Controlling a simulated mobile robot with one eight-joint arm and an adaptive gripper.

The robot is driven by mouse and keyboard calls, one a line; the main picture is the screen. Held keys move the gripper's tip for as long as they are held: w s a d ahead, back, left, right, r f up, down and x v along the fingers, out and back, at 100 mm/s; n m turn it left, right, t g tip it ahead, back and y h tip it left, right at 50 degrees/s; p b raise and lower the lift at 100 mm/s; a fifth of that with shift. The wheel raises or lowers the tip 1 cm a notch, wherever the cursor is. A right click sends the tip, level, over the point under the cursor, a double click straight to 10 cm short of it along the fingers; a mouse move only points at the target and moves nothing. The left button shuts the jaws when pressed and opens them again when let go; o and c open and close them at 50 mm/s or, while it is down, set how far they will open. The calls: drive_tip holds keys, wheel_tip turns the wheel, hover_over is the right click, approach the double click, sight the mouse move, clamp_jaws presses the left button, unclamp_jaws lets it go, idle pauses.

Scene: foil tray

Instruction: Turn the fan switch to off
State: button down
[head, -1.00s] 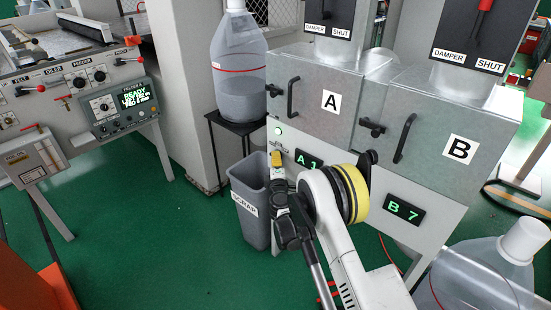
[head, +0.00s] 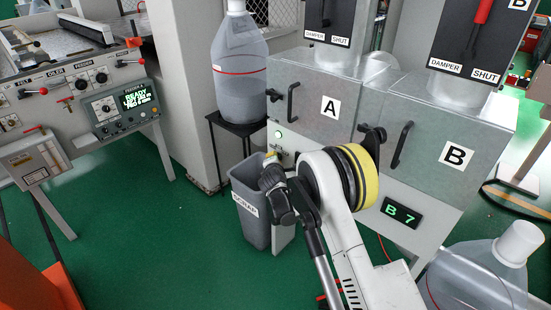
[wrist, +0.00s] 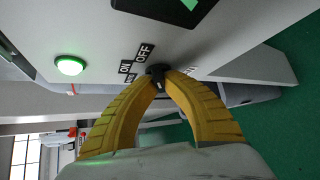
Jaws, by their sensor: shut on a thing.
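The fan switch (wrist: 157,69) is a small dark knob on the pale front panel, beside labels reading ON and OFF. My gripper (wrist: 160,76) has its two yellow fingers closed on the knob, with their tips touching it from either side. The fingertips cover much of the knob, so I cannot tell clearly which label it points to. In the head view my gripper (head: 270,156) is at the panel below cabinet A, mostly hidden by my wrist. A round lamp (wrist: 70,65) near the switch glows green in the wrist view.
Cabinets A (head: 311,104) and B (head: 443,142) have protruding black handles. A grey scrap bin (head: 249,222) stands just below my gripper. A large clear bottle (head: 239,85) stands on a black stand to the left. Green floor is open further left.

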drive_tip(key=shift+r+n+g+h+p, duration=0.1)
drive_tip(key=shift+n+g+h+p, duration=0.25)
drive_tip(key=shift+n+g, duration=0.35)
drive_tip(key=shift+w, duration=0.1)
drive_tip(key=c, duration=1.5)
unclamp_jaws()
drive_tip(key=v, duration=1.2)
drive_tip(key=shift+a+r, duration=0.1)
